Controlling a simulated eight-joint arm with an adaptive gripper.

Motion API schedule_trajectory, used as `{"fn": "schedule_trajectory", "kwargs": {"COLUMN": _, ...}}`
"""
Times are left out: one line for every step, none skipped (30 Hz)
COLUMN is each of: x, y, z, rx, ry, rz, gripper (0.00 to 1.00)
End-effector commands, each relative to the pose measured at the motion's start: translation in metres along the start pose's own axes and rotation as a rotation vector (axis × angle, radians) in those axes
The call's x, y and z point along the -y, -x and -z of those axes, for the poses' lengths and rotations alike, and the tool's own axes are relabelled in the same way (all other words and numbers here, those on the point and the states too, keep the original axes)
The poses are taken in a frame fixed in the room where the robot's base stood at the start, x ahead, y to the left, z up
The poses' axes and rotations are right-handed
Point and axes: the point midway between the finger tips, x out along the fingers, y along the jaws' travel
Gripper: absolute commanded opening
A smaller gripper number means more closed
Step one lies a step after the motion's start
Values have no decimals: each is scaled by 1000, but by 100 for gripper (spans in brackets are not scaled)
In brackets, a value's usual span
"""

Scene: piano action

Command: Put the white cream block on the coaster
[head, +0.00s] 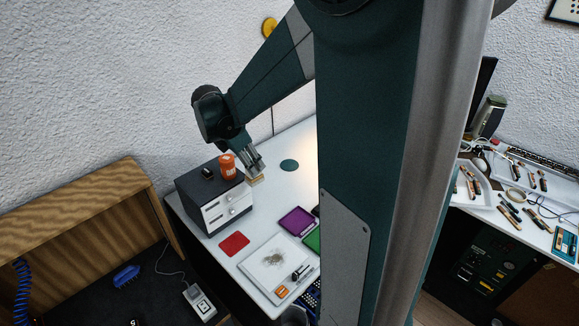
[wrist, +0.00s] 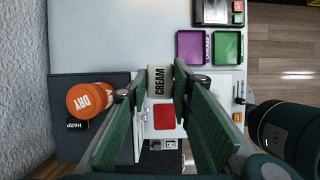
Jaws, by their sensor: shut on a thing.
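A pale cream block (wrist: 160,80) lettered CREAM is held between the fingertips of my gripper (wrist: 152,92) in the wrist view. In the head view my gripper (head: 254,168) points down beside the small cabinet, with the block (head: 257,180) showing tan below its fingers. A round dark green disc (head: 289,165), which looks like the coaster, lies flat on the white table, bare, to the right of and apart from my gripper. The disc is not visible in the wrist view.
The dark cabinet (head: 213,206) carries an orange cylinder (head: 227,167) and a small black block (head: 207,173), close left of my gripper. A red square (head: 234,244), a purple tray (head: 297,221), a green tray (head: 313,239) and a white tray (head: 254,266) lie nearer the front. The table around the disc is clear.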

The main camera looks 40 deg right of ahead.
Motion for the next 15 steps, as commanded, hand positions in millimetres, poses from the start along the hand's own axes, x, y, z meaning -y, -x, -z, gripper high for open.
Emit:
{"fn": "schedule_trajectory", "kwargs": {"x": -5, "y": -2, "z": -5, "rx": 0, "ry": -1, "rz": 0, "gripper": 10}}
{"fn": "schedule_trajectory", "kwargs": {"x": -8, "y": -3, "z": -8, "rx": 0, "ry": 0, "rz": 0, "gripper": 10}}
{"fn": "schedule_trajectory", "kwargs": {"x": -11, "y": -4, "z": -12, "rx": -1, "ry": 0, "rz": 0, "gripper": 10}}
{"fn": "schedule_trajectory", "kwargs": {"x": -14, "y": -5, "z": -14, "rx": -1, "ry": 0, "rz": 0, "gripper": 10}}
{"fn": "schedule_trajectory", "kwargs": {"x": -17, "y": -5, "z": -17, "rx": -1, "ry": 1, "rz": 0, "gripper": 10}}
{"fn": "schedule_trajectory", "kwargs": {"x": -22, "y": -7, "z": -22, "rx": -1, "ry": 1, "rz": -1, "gripper": 10}}
{"fn": "schedule_trajectory", "kwargs": {"x": -26, "y": -8, "z": -26, "rx": -2, "ry": 2, "rz": -1, "gripper": 10}}
{"fn": "schedule_trajectory", "kwargs": {"x": -29, "y": -9, "z": -30, "rx": -2, "ry": 3, "rz": -1, "gripper": 10}}
{"fn": "schedule_trajectory", "kwargs": {"x": -35, "y": -11, "z": -36, "rx": -2, "ry": 3, "rz": -1, "gripper": 10}}
{"fn": "schedule_trajectory", "kwargs": {"x": -39, "y": -13, "z": -41, "rx": -2, "ry": 3, "rz": -2, "gripper": 10}}
{"fn": "schedule_trajectory", "kwargs": {"x": -44, "y": -15, "z": -47, "rx": -3, "ry": 4, "rz": -2, "gripper": 10}}
{"fn": "schedule_trajectory", "kwargs": {"x": -51, "y": -18, "z": -55, "rx": -3, "ry": 5, "rz": -3, "gripper": 10}}
{"fn": "schedule_trajectory", "kwargs": {"x": -56, "y": -20, "z": -62, "rx": -4, "ry": 6, "rz": -2, "gripper": 10}}
{"fn": "schedule_trajectory", "kwargs": {"x": -62, "y": -23, "z": -69, "rx": -4, "ry": 6, "rz": -3, "gripper": 10}}
{"fn": "schedule_trajectory", "kwargs": {"x": -69, "y": -26, "z": -78, "rx": -5, "ry": 8, "rz": -3, "gripper": 10}}
